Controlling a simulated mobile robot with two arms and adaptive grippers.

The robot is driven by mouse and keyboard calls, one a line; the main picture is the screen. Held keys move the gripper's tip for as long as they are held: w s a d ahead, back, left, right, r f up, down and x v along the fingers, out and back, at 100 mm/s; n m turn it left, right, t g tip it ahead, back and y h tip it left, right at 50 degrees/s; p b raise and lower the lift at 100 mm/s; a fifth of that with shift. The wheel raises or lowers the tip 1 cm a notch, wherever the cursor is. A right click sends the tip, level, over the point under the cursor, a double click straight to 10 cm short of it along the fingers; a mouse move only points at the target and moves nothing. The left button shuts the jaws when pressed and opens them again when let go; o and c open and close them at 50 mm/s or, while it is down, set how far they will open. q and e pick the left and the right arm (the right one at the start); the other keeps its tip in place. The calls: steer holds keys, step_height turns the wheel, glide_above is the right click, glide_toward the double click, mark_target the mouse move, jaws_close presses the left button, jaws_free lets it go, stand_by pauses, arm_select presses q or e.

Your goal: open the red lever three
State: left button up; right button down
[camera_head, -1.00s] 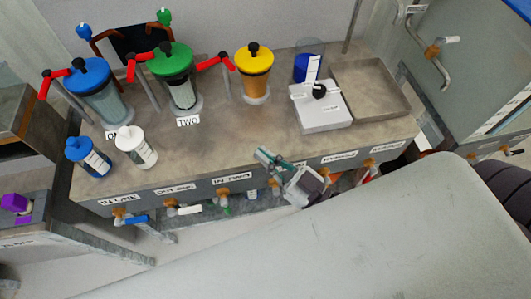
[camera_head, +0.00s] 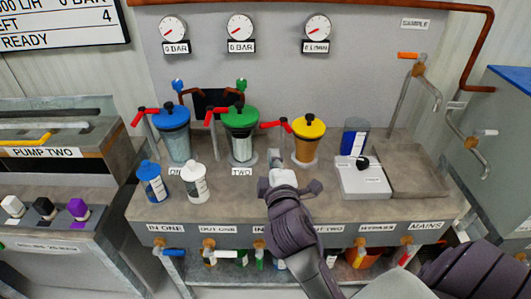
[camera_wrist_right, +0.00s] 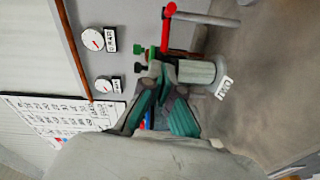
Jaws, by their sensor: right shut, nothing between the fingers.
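Red lever three (camera_head: 275,125) sits on top of a thin grey post, left of the yellow-lidded canister (camera_head: 307,144). Its red arm points left in the head view. In the right wrist view, which is turned sideways, the red lever (camera_wrist_right: 167,27) shows at the top, apart from the fingers. My right gripper (camera_head: 274,157) is shut and empty over the bench, below and in front of the lever. In the right wrist view its teal fingers (camera_wrist_right: 165,82) overlap the area before canister two. Canister three's label is hidden by my arm. My left gripper is out of view.
The green-lidded canister two (camera_head: 241,137) stands close left, with red lever two (camera_head: 219,111) beside it. The blue-lidded canister (camera_head: 173,135) is farther left. Two small bottles (camera_head: 194,182) stand in front. A white scale (camera_head: 362,182) and a shallow tray (camera_head: 440,177) are right.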

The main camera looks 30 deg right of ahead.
mark_target(289, 132)
steer(key=w+d, duration=0.2)
steer(key=d, duration=0.1)
steer(key=w+d+p, duration=0.1)
steer(key=w+d, duration=0.1)
steer(key=w+d+f+p, duration=0.1)
steer(key=w+d, duration=0.2)
steer(key=shift+d, duration=0.35)
steer(key=shift+s+d+f+p, duration=0.1)
steer(key=shift+d+p, duration=0.2)
steer(key=shift+p, duration=0.1)
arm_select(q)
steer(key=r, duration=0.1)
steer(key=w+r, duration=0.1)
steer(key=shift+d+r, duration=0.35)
arm_select(e)
steer(key=shift+d+f, duration=0.1)
